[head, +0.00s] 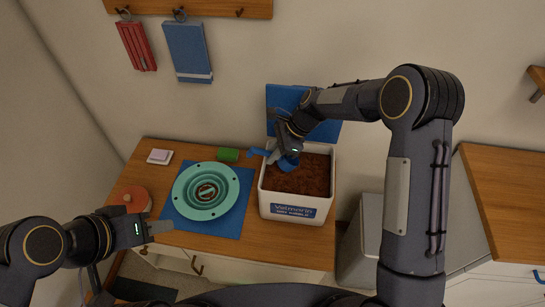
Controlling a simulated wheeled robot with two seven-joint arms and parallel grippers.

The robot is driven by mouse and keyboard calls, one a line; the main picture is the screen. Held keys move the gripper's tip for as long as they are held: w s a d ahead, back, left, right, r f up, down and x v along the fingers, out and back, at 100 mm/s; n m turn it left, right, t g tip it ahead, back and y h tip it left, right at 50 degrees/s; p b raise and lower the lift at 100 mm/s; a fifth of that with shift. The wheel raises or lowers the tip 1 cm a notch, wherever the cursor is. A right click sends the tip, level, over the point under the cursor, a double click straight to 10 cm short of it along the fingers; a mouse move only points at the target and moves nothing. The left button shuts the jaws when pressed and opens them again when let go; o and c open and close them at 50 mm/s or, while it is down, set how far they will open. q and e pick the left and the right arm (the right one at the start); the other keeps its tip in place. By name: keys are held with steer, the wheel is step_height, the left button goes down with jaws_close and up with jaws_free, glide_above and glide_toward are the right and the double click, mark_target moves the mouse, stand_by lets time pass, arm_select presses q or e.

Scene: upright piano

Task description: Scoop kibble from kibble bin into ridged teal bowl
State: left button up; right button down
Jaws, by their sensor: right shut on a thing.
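The kibble bin (296,211) is a white, open-topped box with a blue label, filled with brown kibble (312,176). My right gripper (280,149) is above the bin's back left part, shut on a blue scoop (288,163). The scoop's cup is at the kibble's surface; the gripper partly hides it, so I cannot tell how much it holds.
A blue panel (287,97) stands behind the bin. Cloths (188,50) hang on the wall.

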steer(key=shift+f+y+b, duration=0.3)
steer(key=shift+y+b, duration=0.2)
steer(key=shift+b, duration=0.25)
steer(key=shift+d+f+h+b, duration=0.8)
steer(key=shift+d+f+b, duration=2)
steer(key=shift+f, duration=2.25)
steer(key=r+h+p, duration=0.2)
steer(key=p, duration=0.1)
steer(key=r+h+p, duration=0.2)
steer(key=r+p, duration=0.1)
steer(key=p, duration=0.1)
steer(key=a+r+h+p, duration=0.1)
steer(key=r+h+p, duration=0.1)
steer(key=p, duration=0.2)
steer(key=shift+w+r+t, duration=0.35)
steer(key=shift+t, duration=0.05)
steer(key=shift+d+r+p, duration=0.1)
steer(key=shift+r+p, duration=0.25)
steer(key=shift+r, duration=1.05)
